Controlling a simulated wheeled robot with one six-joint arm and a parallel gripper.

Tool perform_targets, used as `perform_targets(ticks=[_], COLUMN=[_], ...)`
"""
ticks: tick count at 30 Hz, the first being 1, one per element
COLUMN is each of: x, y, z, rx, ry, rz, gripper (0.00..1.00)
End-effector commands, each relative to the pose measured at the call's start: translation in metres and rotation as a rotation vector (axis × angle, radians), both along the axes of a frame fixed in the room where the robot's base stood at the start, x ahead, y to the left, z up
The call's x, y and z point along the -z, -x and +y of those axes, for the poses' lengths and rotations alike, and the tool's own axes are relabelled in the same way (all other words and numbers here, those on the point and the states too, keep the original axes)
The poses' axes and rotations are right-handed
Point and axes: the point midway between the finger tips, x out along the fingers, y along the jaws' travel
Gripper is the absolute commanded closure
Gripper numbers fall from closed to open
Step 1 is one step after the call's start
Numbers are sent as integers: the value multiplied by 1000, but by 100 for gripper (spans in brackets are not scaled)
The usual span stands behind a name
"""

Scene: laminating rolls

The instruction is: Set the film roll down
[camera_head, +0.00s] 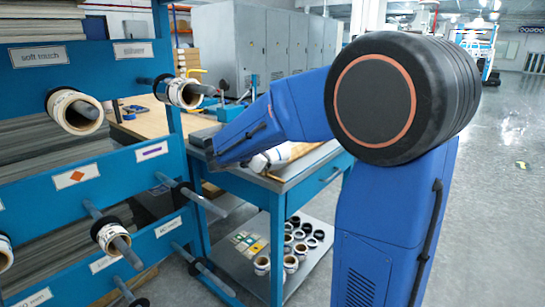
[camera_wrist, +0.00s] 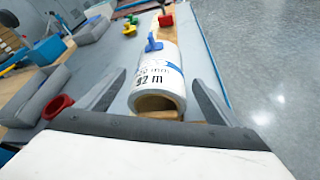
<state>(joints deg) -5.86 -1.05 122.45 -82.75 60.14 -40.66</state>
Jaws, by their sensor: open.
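The film roll (camera_wrist: 160,82) is white with a blue band and "92 m" printed on it. My gripper (camera_wrist: 158,98) is open, with one dark finger on each side of the roll and visible gaps between. In the head view my blue arm reaches over the table (camera_head: 300,176) and hides my fingertips. A white roll (camera_head: 270,158) shows there just below my forearm; I cannot tell whether it is the same one.
A blue rack (camera_head: 100,150) at left carries rolls on protruding pegs, close to the table. Rolls stand on the table's lower shelf (camera_head: 270,272). In the wrist view, grey blocks (camera_wrist: 45,95), a red piece (camera_wrist: 57,105) and a blue piece (camera_wrist: 153,43) are near the roll. Open floor lies right.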

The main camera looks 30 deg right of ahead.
Motion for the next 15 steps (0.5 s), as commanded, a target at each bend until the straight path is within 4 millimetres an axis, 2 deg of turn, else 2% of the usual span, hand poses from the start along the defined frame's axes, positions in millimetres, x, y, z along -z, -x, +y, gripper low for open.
perform_targets(ticks=[7, 15], x=[14, 16], y=[-16, -19], z=[-27, -33], rx=[3, 1], ry=[-1, 0], rz=[1, 0], gripper=[14, 14])
